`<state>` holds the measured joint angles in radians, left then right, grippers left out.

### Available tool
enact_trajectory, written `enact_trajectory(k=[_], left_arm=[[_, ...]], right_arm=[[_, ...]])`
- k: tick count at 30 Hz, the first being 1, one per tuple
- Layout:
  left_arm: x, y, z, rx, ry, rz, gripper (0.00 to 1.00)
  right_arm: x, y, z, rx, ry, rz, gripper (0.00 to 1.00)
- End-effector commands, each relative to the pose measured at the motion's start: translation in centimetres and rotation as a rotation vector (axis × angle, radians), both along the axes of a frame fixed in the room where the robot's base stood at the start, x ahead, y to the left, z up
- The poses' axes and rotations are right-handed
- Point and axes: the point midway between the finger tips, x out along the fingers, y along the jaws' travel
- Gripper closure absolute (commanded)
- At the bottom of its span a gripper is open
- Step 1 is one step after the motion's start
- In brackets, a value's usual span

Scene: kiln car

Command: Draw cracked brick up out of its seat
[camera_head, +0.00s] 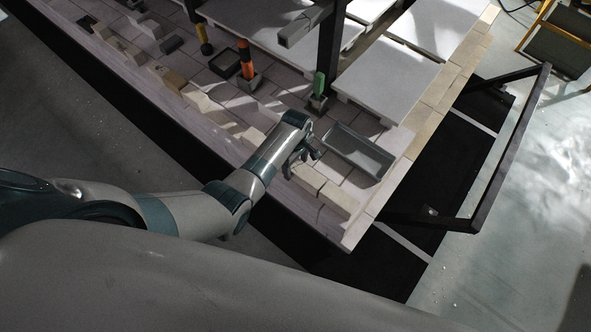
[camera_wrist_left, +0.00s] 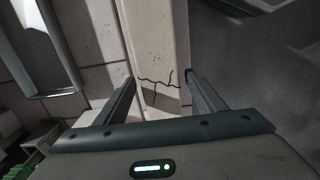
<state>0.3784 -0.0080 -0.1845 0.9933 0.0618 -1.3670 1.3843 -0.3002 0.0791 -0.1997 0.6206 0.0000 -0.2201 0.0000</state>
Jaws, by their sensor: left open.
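The cracked brick (camera_wrist_left: 160,50) is a pale bar running up the middle of the left wrist view, with a dark branching crack across it. My left gripper (camera_wrist_left: 160,77) is open, with one finger on each side of the brick near the crack. I cannot tell whether the fingers touch it. In the head view my left gripper (camera_head: 303,158) is over the row of pale bricks along the near edge of the car deck. The crack does not show there. My right gripper is not in view.
A grey tray (camera_head: 347,132) lies just right of the gripper and shows in the left wrist view (camera_wrist_left: 35,50). A green-handled item (camera_head: 319,83) and an orange-and-black one (camera_head: 245,60) stand beyond. A dark post (camera_head: 329,55) rises behind. White slabs (camera_head: 388,78) lie at the back.

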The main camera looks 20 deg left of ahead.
Motion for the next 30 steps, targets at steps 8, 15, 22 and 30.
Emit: enact_trajectory(k=[8, 15, 22, 30], left_arm=[[-0.01, 0.00, 0.02, 0.000, 0.000, 0.000, 0.37], [-0.03, 0.00, 0.07, 0.000, 0.001, 0.000, 0.37], [-0.06, -0.02, 0.09, -0.001, 0.001, 0.000, 0.37], [-0.04, 0.00, 0.02, 0.000, 0.001, 0.000, 0.37]], right_arm=[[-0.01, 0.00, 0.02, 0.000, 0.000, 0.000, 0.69], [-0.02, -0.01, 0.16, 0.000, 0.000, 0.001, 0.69], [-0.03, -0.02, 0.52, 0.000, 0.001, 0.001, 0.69], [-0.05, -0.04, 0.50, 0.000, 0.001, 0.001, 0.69]])
